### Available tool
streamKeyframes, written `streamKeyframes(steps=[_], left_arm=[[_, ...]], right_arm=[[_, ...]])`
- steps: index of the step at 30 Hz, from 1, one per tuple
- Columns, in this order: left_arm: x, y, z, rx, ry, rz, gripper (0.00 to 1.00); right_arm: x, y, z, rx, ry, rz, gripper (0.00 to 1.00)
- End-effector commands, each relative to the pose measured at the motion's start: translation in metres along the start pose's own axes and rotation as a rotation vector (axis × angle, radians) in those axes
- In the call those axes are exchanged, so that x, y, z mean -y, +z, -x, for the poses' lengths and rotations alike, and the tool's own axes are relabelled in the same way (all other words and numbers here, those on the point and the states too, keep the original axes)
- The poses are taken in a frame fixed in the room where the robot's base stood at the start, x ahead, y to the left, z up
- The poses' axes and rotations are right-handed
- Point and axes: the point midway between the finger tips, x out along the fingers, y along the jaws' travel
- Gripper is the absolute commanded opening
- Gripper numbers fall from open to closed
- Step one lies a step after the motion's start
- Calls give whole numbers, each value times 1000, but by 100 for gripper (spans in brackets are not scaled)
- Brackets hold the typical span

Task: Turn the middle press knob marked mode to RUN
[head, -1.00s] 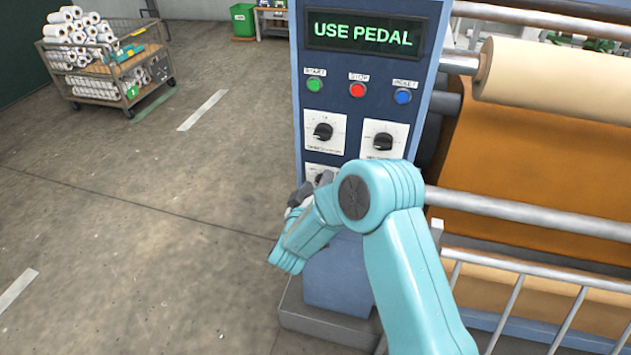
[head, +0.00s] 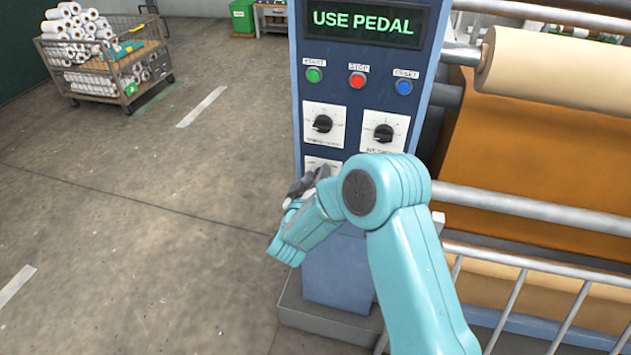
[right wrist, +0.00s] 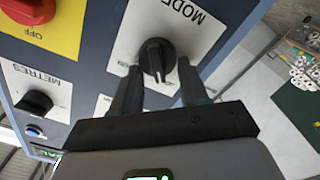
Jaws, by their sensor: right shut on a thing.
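The mode knob (right wrist: 157,62) is black and sits on a white plate (right wrist: 201,32) lettered MODE, which appears upside down in the right wrist view. My right gripper (right wrist: 159,72) has one finger on each side of the knob and is shut on it. I cannot read which position the knob points to. In the head view, my right gripper (head: 309,186) is at the lower left of the blue control panel (head: 345,145). It and my arm cover most of the mode plate there. My left gripper is not in view.
Two other black knobs, the left (head: 322,124) and right (head: 383,132), sit above. Green, red and blue buttons and a display (head: 366,22) reading USE PEDAL are higher. A red switch (right wrist: 28,8) is near the mode plate.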

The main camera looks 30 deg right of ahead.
Motion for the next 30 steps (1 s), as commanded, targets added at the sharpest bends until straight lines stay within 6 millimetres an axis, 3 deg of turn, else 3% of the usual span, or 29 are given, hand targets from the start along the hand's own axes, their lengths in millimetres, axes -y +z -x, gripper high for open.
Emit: streamKeyframes(steps=[30], left_arm=[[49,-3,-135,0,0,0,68]], right_arm=[[-8,11,0,-3,2,-944,13]])
